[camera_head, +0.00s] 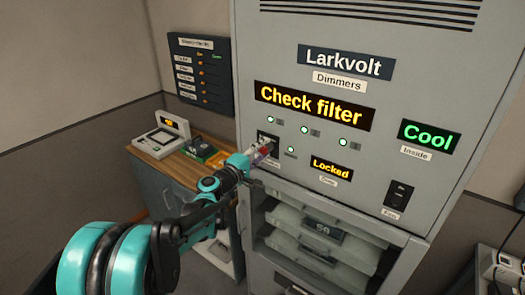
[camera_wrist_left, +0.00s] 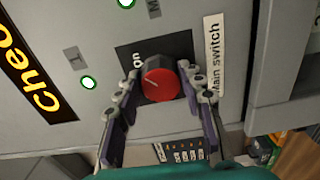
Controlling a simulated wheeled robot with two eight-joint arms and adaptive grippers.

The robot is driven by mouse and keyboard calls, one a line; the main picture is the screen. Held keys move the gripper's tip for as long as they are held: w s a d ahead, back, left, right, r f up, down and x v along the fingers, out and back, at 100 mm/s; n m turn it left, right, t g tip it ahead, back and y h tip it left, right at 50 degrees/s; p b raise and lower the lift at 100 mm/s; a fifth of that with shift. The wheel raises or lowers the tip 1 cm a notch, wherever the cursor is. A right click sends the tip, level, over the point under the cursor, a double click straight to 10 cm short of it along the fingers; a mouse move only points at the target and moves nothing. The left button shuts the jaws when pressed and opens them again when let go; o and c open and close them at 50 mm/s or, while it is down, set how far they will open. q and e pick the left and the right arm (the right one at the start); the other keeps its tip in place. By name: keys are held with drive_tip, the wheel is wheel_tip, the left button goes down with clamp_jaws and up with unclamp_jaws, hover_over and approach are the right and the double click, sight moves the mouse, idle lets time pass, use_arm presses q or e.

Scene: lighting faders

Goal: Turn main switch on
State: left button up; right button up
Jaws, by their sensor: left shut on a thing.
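The main switch is a round red knob (camera_wrist_left: 163,80) on a black plate, beside a white label reading "Main switch" (camera_wrist_left: 213,60). In the left wrist view, the word "on" shows on the plate next to the knob, and a short pale mark on the knob's face points roughly leftward. My left gripper (camera_wrist_left: 160,84) has one finger on each side of the knob and is shut on it. In the head view, my left gripper (camera_head: 258,156) reaches the switch at the cabinet's lower left and mostly hides it. My right gripper is not in view.
The grey Larkvolt dimmer cabinet (camera_head: 350,25) shows "Check filter" (camera_head: 312,105), "Locked" (camera_head: 331,168) and "Cool" (camera_head: 429,136). A black fan rocker switch (camera_head: 399,195) sits at right. Several small green lights are lit. A wooden-topped side table (camera_head: 160,150) stands left, close to my arm.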

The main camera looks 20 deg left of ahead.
use_arm(q)
drive_tip(key=o, duration=1.2)
drive_tip(key=shift+c, duration=0.2)
drive_tip(key=v, duration=1.2)
